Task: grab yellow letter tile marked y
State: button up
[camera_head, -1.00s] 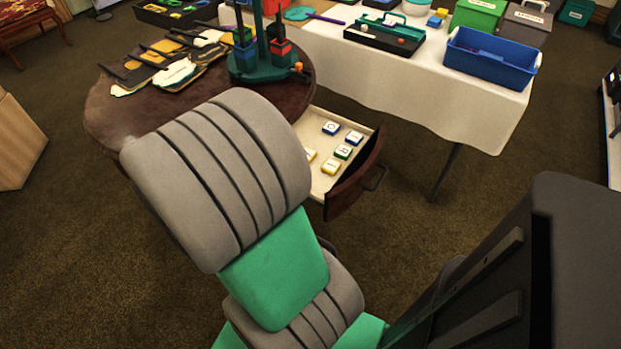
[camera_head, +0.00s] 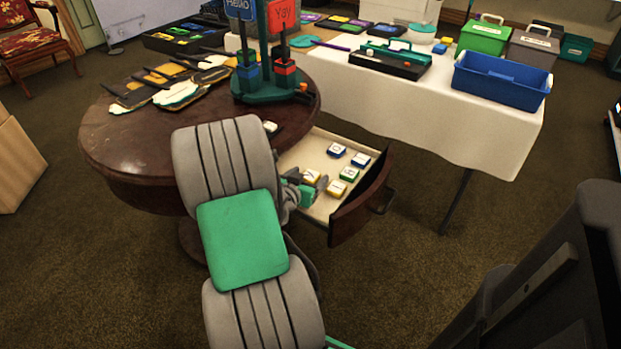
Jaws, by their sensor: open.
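Several letter tiles lie in the open drawer (camera_head: 318,150) of the round table. One yellow tile (camera_head: 337,188) lies near the drawer front, and another yellow tile (camera_head: 311,176) lies further left, close to my gripper. The letters are too small to read surely, so I cannot tell which is marked y. A green tile (camera_head: 349,174) and two blue tiles (camera_head: 337,150) (camera_head: 361,160) lie beside them. My gripper (camera_head: 308,187) is open over the left part of the drawer, beside the left yellow tile. My arm partly hides it, and whether it touches the tile is unclear.
The drawer front (camera_head: 361,198) and side walls stand close around the tiles. The round table (camera_head: 120,155) holds dark pouches and a stand with signs (camera_head: 268,85). A white-clothed table (camera_head: 430,115) with a blue bin (camera_head: 500,80) stands behind. Carpet is clear to the right.

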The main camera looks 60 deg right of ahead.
jog(key=shift+c, duration=0.4)
jog(key=c, duration=1.4)
